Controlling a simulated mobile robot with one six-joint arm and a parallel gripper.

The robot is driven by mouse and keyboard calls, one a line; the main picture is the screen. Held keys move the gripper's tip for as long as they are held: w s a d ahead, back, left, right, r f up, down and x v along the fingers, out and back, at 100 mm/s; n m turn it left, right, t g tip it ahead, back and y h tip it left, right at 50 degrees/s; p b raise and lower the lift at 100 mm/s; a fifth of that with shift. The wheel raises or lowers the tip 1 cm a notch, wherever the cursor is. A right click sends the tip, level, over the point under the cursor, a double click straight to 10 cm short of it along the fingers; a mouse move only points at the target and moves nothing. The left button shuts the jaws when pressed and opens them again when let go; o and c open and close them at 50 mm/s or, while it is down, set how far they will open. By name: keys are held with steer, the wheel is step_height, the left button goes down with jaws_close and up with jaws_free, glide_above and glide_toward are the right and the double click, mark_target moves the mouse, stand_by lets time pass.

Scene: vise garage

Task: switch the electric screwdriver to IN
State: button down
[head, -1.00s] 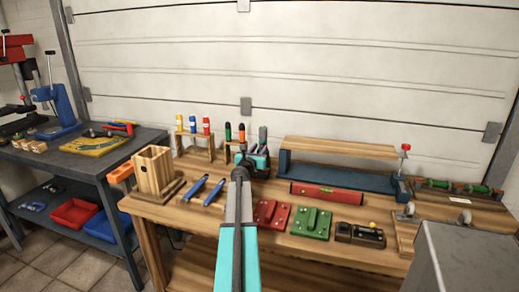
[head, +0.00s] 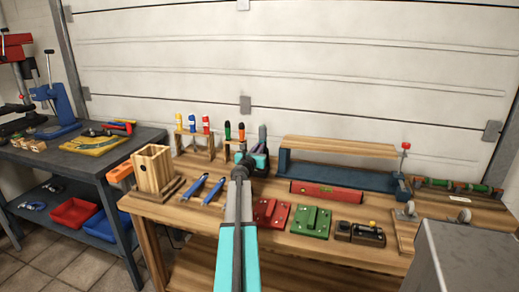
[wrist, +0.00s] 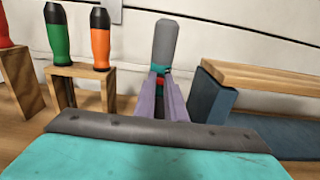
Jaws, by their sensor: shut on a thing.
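The electric screwdriver appears to be the upright grey tool with a teal collar and a red part, seen in the wrist view (wrist: 166,42). Its grey top also shows in the head view (head: 262,134), at the back of the bench. My gripper (wrist: 162,92) has its purple fingers on either side of the tool, around the collar and red part, and is shut on it. In the head view my gripper (head: 259,152) is partly hidden by my own arm. The lower part of the tool is hidden behind my wrist. The switch's setting cannot be read.
Left of the tool, a wooden rack (wrist: 60,72) holds green and orange screwdrivers. To the right stands a blue vise-like block with a wooden board (head: 340,147). A red level (head: 326,192), red and green blocks (head: 310,222) and blue pliers (head: 204,190) lie on the bench.

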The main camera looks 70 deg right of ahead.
steer(key=shift+f+b, duration=0.65)
steer(key=shift+f, duration=0.2)
steer(key=c, duration=1.8)
jaws_free()
steer(key=shift+f, duration=0.1)
steer(key=shift+a, duration=0.15)
steer(key=shift+a, duration=0.15)
steer(key=a+b, duration=0.1)
steer(key=a, duration=1.2)
steer(key=shift+s+a, duration=0.15)
steer(key=shift+s, duration=0.3)
